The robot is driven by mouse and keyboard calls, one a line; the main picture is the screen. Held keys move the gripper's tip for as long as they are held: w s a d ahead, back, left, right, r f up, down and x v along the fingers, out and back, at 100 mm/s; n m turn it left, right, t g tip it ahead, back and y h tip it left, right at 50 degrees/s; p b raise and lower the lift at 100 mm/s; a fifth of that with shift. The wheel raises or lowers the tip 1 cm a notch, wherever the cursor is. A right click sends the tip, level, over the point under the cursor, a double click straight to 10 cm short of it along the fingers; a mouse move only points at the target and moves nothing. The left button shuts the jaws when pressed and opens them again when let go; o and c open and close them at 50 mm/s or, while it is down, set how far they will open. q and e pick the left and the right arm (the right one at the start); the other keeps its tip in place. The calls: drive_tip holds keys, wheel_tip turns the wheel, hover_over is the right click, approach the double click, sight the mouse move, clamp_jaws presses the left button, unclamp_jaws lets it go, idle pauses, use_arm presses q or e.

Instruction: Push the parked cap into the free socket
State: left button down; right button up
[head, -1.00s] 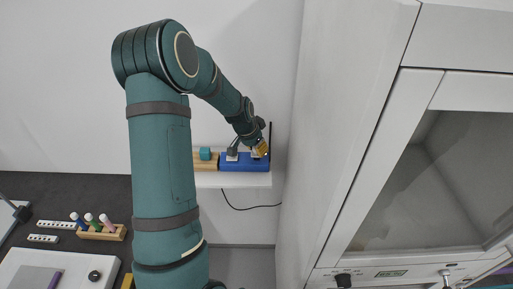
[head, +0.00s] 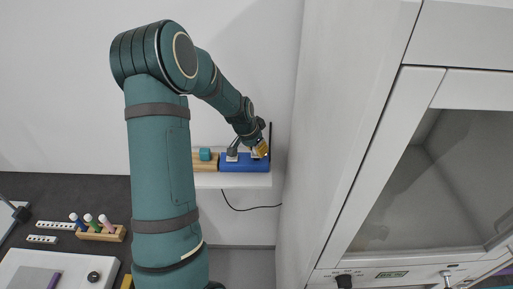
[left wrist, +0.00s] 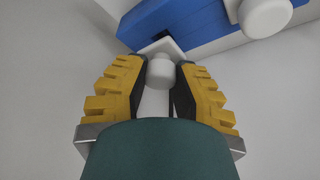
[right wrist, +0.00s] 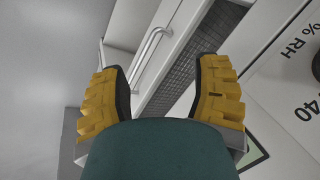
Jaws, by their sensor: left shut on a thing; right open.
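The blue block (head: 240,167) sits on the white wall shelf at the centre of the head view. My left gripper (head: 263,148) is at the block's right end. In the left wrist view my left gripper (left wrist: 160,80) is shut on a white cap (left wrist: 160,70) with a round knob and a square plate. The plate is against or very near the blue block (left wrist: 185,20), and a dark opening (left wrist: 158,38) shows beside it. A second white cap (left wrist: 264,14) is on the block at upper right. My right gripper (right wrist: 165,90) is open and empty.
A wooden block (head: 205,167) with a teal cube (head: 205,154) stands left of the blue block. A dark upright rod (head: 270,135) is close behind its right end. A white cabinet (head: 340,120) bounds the right. A wooden rack (head: 100,235) stands at lower left.

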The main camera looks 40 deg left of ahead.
use_arm(q)
drive_tip(key=shift+f+b, duration=0.85)
drive_tip(key=shift+f, duration=0.15)
idle(0.6)
drive_tip(key=shift+c, duration=1.4)
unclamp_jaws()
drive_tip(key=shift+r, duration=0.1)
drive_tip(key=shift+r+p, duration=2.4)
drive_tip(key=shift+r, duration=1.6)
drive_tip(key=shift+f, duration=0.1)
